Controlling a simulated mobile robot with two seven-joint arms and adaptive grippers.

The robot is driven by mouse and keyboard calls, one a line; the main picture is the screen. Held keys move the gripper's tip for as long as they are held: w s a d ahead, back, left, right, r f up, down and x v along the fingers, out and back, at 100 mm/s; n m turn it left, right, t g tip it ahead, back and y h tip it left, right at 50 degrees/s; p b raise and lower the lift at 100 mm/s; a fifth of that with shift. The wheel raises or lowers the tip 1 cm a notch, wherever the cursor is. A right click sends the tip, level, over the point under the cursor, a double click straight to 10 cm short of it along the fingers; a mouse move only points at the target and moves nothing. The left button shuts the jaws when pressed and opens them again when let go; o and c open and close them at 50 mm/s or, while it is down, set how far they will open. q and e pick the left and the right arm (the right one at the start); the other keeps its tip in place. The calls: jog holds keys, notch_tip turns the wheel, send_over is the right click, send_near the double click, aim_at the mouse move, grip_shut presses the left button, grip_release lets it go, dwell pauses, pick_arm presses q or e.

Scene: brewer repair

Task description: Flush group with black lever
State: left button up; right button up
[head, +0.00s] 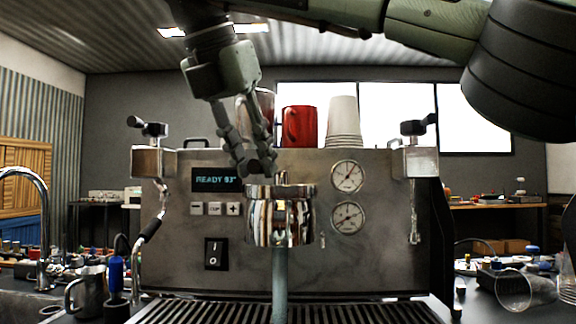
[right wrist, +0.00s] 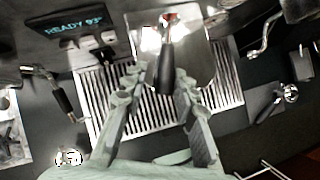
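The chrome group (head: 280,222) juts from the middle of the espresso machine's front (head: 180,255). My right gripper (head: 255,168) points down just above and left of it in the head view. In the right wrist view, a black lever (right wrist: 166,75) with a red part at its far end lies between the spread fingers of my right gripper (right wrist: 161,75). Gaps show on both sides, so the gripper looks open around the lever, not closed on it. The lever is not distinct in the head view. A pale blue-grey column (head: 279,285) runs straight down below the group. My left gripper is out of view.
The display (head: 216,180) reads READY 93°. Steam wands flank the group, left (head: 152,228) and right (head: 414,215). A red mug (head: 299,126) and stacked cups (head: 344,122) stand on top. The drip tray (head: 370,312) lies below. A portafilter (right wrist: 285,95) rests at right in the wrist view.

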dwell(0.3)
jog(key=d+n, duration=0.1)
jog(key=d+n+y, duration=0.1)
jog(key=n, duration=0.1)
jog(key=shift+s+d+y, duration=0.15)
jog(key=shift+s+y, duration=0.15)
jog(key=shift+s, duration=0.1)
jog(key=shift+s+d+n+t+y, duration=0.1)
jog(key=shift+d+n+t+y, duration=0.2)
jog(key=shift+d+n+y, duration=0.7)
jog(key=d+n, duration=0.1)
jog(key=n+y, duration=0.1)
jog(key=d+n, duration=0.1)
jog(key=n, duration=0.1)
jog(key=shift+w+d+y, duration=0.25)
jog(key=shift+d+y, duration=0.05)
jog(key=o, duration=0.4)
notch_tip(320, 180, up, 7)
dwell(0.6)
